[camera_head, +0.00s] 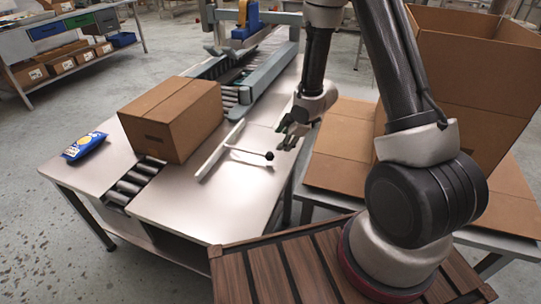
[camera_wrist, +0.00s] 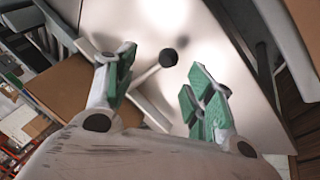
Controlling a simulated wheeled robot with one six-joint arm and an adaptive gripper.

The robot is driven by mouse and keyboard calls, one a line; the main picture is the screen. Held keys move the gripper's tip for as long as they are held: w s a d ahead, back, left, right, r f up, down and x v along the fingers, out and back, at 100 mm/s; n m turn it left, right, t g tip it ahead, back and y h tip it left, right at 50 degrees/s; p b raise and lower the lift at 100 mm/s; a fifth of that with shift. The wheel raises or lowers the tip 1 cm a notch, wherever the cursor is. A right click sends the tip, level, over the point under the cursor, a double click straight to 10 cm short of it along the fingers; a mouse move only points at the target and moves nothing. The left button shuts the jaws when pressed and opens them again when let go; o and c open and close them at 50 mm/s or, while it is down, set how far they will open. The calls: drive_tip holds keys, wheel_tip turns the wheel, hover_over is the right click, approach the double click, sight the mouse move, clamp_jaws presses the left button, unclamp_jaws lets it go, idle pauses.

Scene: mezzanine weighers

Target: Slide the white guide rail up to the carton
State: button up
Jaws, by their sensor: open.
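The white guide rail (camera_head: 219,150) lies on the pale table to the right of the carton, with a narrow strip of tabletop between them. A thin rod runs from the rail to a black knob (camera_head: 269,155) on its right. The brown carton (camera_head: 170,120) sits closed across the roller track. My gripper (camera_head: 289,134) is open and empty, above the table's right side, up and right of the knob. In the wrist view the knob (camera_wrist: 168,57) shows between and beyond the green-padded fingers; the rail (camera_wrist: 150,112) and carton (camera_wrist: 68,85) are partly hidden by the gripper.
A large open box (camera_head: 475,75) stands on the right. The table's front is clear.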

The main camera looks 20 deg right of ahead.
sight(272, 154)
drive_tip(key=shift+n+y, duration=0.4)
drive_tip(key=x, duration=0.3)
drive_tip(key=s+x, duration=0.1)
drive_tip(key=x, duration=0.5)
drive_tip(key=shift+s+a+f, duration=0.25)
drive_tip(key=shift+s+a, duration=0.1)
drive_tip(key=shift+w+a+f, duration=0.2)
drive_tip(key=shift+w+f, duration=0.15)
drive_tip(key=shift+f, duration=0.25)
